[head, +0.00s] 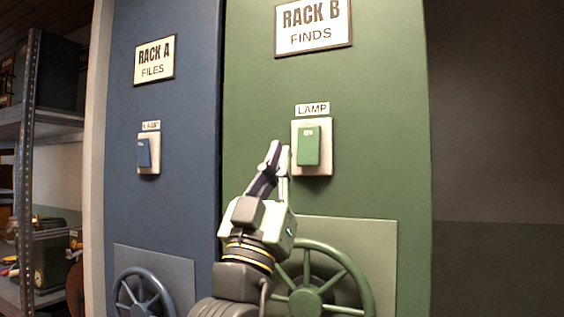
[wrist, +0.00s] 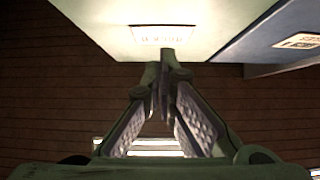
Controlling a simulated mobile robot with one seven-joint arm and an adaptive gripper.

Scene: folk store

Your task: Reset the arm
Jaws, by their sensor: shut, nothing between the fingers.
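My gripper (head: 279,150) is shut and empty, pointing up in front of the green Rack B (head: 385,100). In the head view its fingertips appear just left of the green lamp switch (head: 308,146) on its pale plate. I cannot tell whether they touch the plate. In the wrist view the gripper's fingers (wrist: 162,62) come together below a bright label on a pale panel (wrist: 120,22).
The blue Rack A (head: 190,60) stands to the left, with its own lamp switch (head: 144,153) and handwheel (head: 143,295). A green handwheel (head: 322,250) is partly behind my arm. Metal shelves (head: 25,150) stand far left. A dark wall (head: 500,150) is at right.

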